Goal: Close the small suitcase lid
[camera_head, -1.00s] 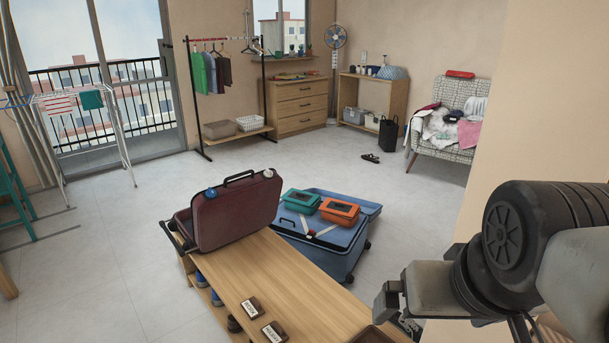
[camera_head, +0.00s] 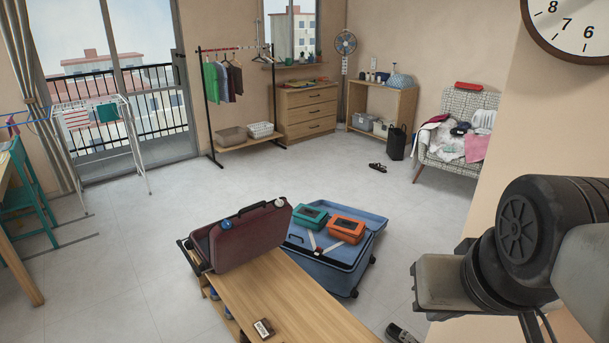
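The small suitcase is maroon (camera_head: 252,238) and sits on the far end of a wooden bench. One maroon panel with a handle on top stands up steeply. Another maroon part (camera_head: 203,240) lies lower behind its left side, so the suitcase looks open, though its inside is mostly hidden. Round blue and white pieces are on the panel's upper edge. My arm fills the right side, well apart from the suitcase. My gripper's fingers cannot be made out in the view.
A large blue suitcase (camera_head: 333,272) lies open on the floor right of the bench (camera_head: 285,298), with teal (camera_head: 309,217) and orange (camera_head: 347,229) boxes on it. A small dark sign (camera_head: 263,328) is on the bench. A wall is close at right.

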